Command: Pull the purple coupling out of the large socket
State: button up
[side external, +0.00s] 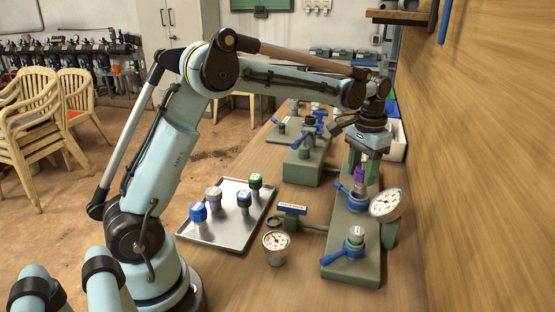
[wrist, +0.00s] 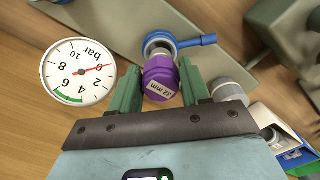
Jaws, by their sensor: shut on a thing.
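The purple coupling (wrist: 160,80), marked "32 mm", sits between the two green fingers of my gripper (wrist: 159,88) in the wrist view. My gripper is shut on it. In the side view the coupling (side external: 359,174) shows as a small purple patch between the fingertips of my gripper (side external: 362,170). The socket (wrist: 158,47) is a grey metal ring with a blue lever, right behind the coupling in the wrist view. In the side view the socket (side external: 357,198) is directly below the coupling on the green manifold. I cannot tell how deep the coupling sits in it.
A pressure gauge (side external: 386,205) stands close right of the socket. A capped fitting with a blue lever (side external: 355,242) is in front. A tray (side external: 222,232) with several capped couplings lies left. A wooden wall (side external: 485,150) bounds the right.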

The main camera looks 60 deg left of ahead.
jog(key=shift+r, duration=0.2)
jog(key=shift+r, duration=0.35)
jog(key=shift+r, duration=0.5)
